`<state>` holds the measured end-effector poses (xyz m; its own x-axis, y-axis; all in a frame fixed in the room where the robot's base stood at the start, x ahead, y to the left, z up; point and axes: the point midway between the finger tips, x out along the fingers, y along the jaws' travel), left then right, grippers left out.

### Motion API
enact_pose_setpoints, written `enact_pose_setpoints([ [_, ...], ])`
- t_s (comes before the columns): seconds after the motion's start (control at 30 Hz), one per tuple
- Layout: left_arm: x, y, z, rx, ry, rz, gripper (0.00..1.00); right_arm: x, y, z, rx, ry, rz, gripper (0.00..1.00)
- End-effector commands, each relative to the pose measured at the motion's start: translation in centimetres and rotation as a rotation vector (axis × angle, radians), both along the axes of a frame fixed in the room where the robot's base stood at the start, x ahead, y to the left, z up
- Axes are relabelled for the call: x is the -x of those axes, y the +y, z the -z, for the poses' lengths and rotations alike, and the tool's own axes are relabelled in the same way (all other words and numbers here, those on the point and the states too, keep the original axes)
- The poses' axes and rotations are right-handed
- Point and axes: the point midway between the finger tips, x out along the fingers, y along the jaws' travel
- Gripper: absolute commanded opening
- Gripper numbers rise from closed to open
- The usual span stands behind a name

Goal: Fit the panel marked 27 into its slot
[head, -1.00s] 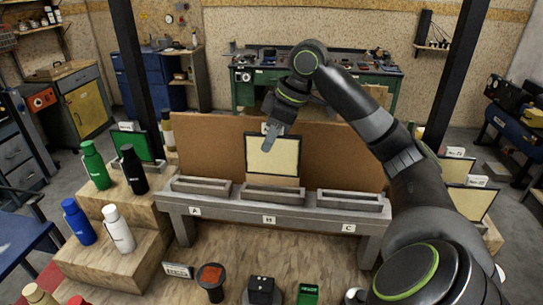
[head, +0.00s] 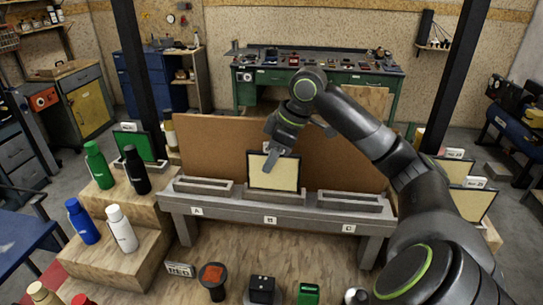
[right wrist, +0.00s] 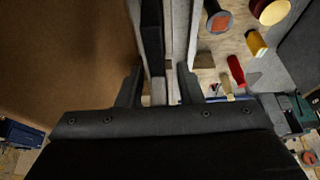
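A cream panel with a dark frame (head: 288,174) stands upright in the middle tray-like slot, B (head: 284,198), on the grey bench. Its lower edge is behind the slot's front wall, so how deep it sits is hidden. Its number tag is covered by my gripper. My right gripper (head: 268,165) is at the panel's top edge, with a finger in front of the panel's face. In the right wrist view its two fingers (right wrist: 158,90) are spread apart, with a dark strip, likely the panel's edge, between them. My left gripper is out of view.
Slots A (head: 204,189) and C (head: 350,202) are empty. A brown board (head: 215,155) stands behind the slots. A green panel (head: 140,148) and bottles stand on wooden steps at left. Cream panels (head: 476,204) with tags stand at right. Small objects line the front.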

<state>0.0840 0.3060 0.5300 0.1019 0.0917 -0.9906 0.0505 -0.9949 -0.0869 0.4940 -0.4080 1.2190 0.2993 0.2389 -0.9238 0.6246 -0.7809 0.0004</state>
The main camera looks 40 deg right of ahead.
Motion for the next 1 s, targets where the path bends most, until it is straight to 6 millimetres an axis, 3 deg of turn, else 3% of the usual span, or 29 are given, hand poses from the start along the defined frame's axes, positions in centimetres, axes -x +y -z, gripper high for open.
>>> enact_pose_setpoints([
  [0.37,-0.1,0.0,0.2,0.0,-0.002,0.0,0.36,0.1,-0.2,-0.7,0.002,-0.002,0.001,0.33],
  [0.53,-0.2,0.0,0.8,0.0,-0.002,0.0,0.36,0.8,-0.9,-3.1,0.004,-0.005,0.004,0.33],
  [0.8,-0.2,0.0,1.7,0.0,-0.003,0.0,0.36,2.6,-2.2,-8.5,0.002,-0.004,0.003,0.33],
  [1.0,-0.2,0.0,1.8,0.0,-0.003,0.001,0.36,3.3,-2.7,-10.9,0.0,-0.003,0.001,0.33],
])
